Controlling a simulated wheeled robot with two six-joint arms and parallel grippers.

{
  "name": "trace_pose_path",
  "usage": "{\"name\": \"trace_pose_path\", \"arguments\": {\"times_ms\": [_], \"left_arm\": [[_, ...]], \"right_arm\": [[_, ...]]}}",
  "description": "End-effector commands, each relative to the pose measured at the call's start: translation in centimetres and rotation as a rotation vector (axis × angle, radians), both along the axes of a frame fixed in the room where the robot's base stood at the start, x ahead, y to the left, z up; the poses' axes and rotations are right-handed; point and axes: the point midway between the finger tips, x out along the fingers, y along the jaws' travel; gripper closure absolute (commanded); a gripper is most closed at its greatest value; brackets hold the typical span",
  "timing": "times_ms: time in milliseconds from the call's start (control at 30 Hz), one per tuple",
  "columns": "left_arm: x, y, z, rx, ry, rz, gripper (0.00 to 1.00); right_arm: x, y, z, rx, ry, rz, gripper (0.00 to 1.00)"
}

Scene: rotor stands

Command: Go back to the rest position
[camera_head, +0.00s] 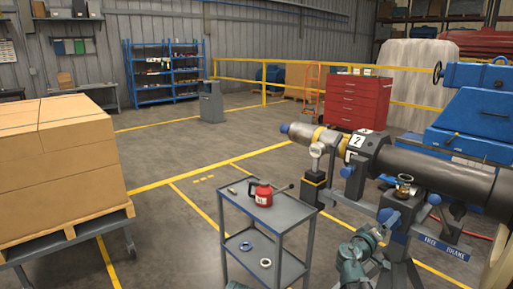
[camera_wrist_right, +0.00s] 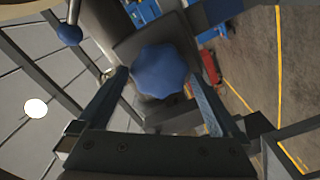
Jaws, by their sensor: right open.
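In the right wrist view my right gripper (camera_wrist_right: 159,80) is open, its two dark fingers spread apart. A blue lobed knob (camera_wrist_right: 161,71) shows between the fingers; I cannot tell whether they touch it. In the head view the rotor stand (camera_head: 396,245) is at the right, with blue knobs (camera_head: 385,215) and a long dark rotor (camera_head: 440,172) lying across it. A teal jointed shape is at the bottom near the stand, and I cannot make out gripper fingers there. My left gripper is not in view.
Boxes on a pallet (camera_head: 70,232) stand at the left. A red tool cabinet (camera_head: 352,103) and yellow railing (camera_head: 285,81) are behind. The central floor is clear.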

Motion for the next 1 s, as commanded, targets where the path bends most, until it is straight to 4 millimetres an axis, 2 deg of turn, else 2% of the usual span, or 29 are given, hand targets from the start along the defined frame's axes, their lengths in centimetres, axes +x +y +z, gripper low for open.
{"name": "trace_pose_path", "arguments": {"times_ms": [100,233,667,867,1000], "left_arm": [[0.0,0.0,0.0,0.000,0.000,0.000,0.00],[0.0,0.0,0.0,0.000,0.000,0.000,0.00],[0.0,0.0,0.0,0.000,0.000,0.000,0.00],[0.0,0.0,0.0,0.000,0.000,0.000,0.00],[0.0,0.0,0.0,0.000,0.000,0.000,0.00]], "right_arm": [[1.0,-1.1,0.0,0.000,0.000,-0.002,0.00],[1.5,-1.7,0.0,0.000,0.000,0.000,0.00],[1.6,-1.9,0.0,0.000,0.000,0.000,0.00],[0.6,-0.9,0.0,0.000,0.000,0.000,0.00],[-1.0,1.0,0.0,0.000,0.000,0.002,0.00]]}}
